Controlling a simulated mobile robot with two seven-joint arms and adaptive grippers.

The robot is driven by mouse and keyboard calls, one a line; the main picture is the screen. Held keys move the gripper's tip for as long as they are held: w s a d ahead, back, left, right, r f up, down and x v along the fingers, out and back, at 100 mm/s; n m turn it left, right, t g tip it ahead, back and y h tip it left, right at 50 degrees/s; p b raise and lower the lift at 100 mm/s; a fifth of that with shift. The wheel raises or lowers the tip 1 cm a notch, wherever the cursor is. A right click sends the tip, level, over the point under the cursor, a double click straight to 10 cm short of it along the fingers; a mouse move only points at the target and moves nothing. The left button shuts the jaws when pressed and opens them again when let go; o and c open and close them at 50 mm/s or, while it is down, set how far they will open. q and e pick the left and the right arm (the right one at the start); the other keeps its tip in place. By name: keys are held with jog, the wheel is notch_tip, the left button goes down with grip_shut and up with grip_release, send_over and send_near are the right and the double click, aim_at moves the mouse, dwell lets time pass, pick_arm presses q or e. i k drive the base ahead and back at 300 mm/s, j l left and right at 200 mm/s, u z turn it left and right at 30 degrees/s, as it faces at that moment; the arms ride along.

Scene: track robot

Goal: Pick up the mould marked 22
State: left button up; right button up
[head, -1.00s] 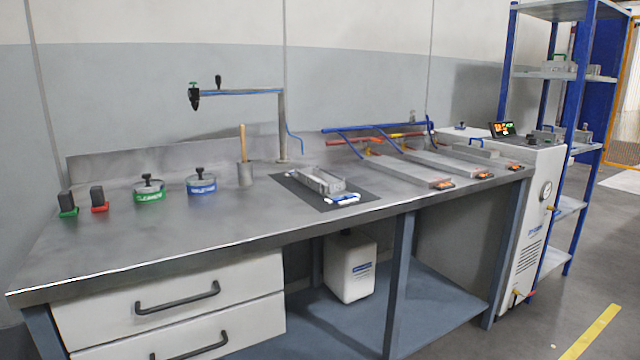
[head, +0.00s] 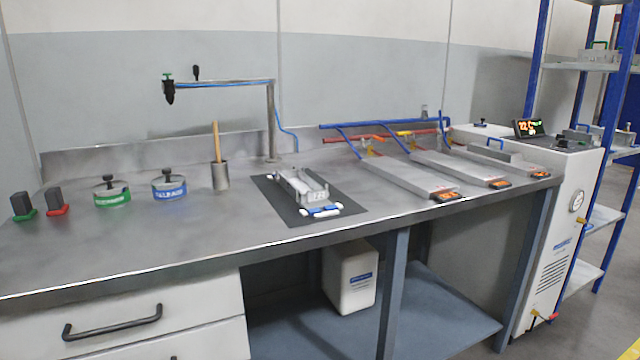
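A grey metal mould (head: 297,185) lies on a dark mat (head: 271,197) in the middle of the bench. Its near end carries a small plate with a marking that may be a number, too small to read surely. A white and blue item (head: 321,211) lies at its near end. More grey moulds stand on the blue rack (head: 598,56) and on the white machine (head: 577,138) at the right; no marking on them is readable. Neither of my grippers shows in the head view.
The bench (head: 120,240) also holds a green tin (head: 112,196), a blue tin (head: 170,189), a mallet in a cup (head: 220,176), several flat grey plates (head: 408,178) and a swing arm (head: 225,85). The bench's front left is clear. A white canister (head: 349,277) stands below.

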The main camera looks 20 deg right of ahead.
aim_at(310, 195)
jog(key=i+l, duration=0.1)
jog(key=l, duration=0.35)
jog(key=i+l, duration=0.1)
jog(key=l, duration=0.35)
jog(key=i+l, duration=0.1)
jog(key=l, duration=0.35)
jog(key=i+l, duration=0.1)
jog(key=l, duration=0.35)
jog(key=i+l, duration=0.1)
jog(key=l, duration=0.35)
